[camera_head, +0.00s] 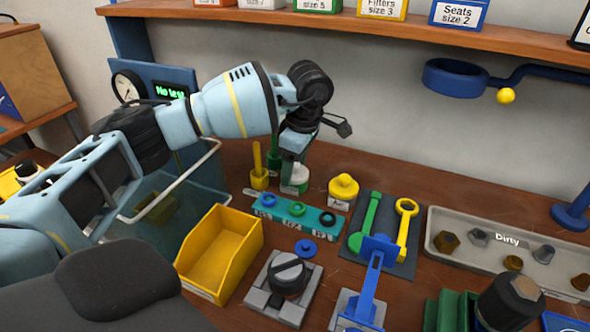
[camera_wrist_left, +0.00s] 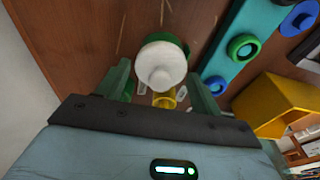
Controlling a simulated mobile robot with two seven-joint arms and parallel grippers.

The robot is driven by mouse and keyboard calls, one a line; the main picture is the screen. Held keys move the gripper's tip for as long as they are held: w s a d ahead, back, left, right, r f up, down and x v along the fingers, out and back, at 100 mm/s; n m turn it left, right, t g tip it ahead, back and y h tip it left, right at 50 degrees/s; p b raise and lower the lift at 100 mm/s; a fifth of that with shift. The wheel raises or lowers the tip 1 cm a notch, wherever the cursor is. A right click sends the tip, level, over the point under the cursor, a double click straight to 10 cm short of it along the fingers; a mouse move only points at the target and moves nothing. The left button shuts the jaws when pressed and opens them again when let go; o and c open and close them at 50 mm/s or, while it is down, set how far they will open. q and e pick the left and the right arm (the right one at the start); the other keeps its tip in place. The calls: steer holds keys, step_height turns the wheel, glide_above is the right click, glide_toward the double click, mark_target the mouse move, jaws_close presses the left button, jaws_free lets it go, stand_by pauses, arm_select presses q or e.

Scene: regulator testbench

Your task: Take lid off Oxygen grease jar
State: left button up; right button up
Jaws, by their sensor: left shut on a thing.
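A small jar (camera_head: 294,186) with a white lid stands on the bench beneath my left gripper (camera_head: 296,158). Its label is too small to read. In the left wrist view the round white lid (camera_wrist_left: 160,66), with a raised knob, shows between the green fingers of my left gripper (camera_wrist_left: 160,80). The left gripper is shut on the lid. A green part shows behind the lid's edge. I cannot tell whether lid and jar are apart. My right gripper is not in view.
A yellow bottle (camera_head: 259,178) and green bottle (camera_head: 273,157) stand close left; a yellow jar (camera_head: 343,190) stands right. A teal ring strip (camera_head: 283,207) lies in front, near an empty yellow bin (camera_head: 218,255). The Dirty tray (camera_head: 467,250) is further right. A shelf (camera_head: 400,25) runs above.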

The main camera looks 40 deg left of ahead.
mark_target(296, 166)
arm_select(q)
steer(key=shift+r, duration=0.55)
steer(key=shift+s+d+r, duration=0.2)
steer(key=shift+r, duration=0.4)
steer(key=shift+s+d+r, duration=0.15)
steer(key=shift+r, duration=0.45)
steer(key=s+d+r, duration=0.1)
steer(key=s+d, duration=0.9)
steer(key=shift+s+d+r, duration=0.25)
steer(key=shift+d, duration=0.1)
steer(key=shift+a, duration=0.1)
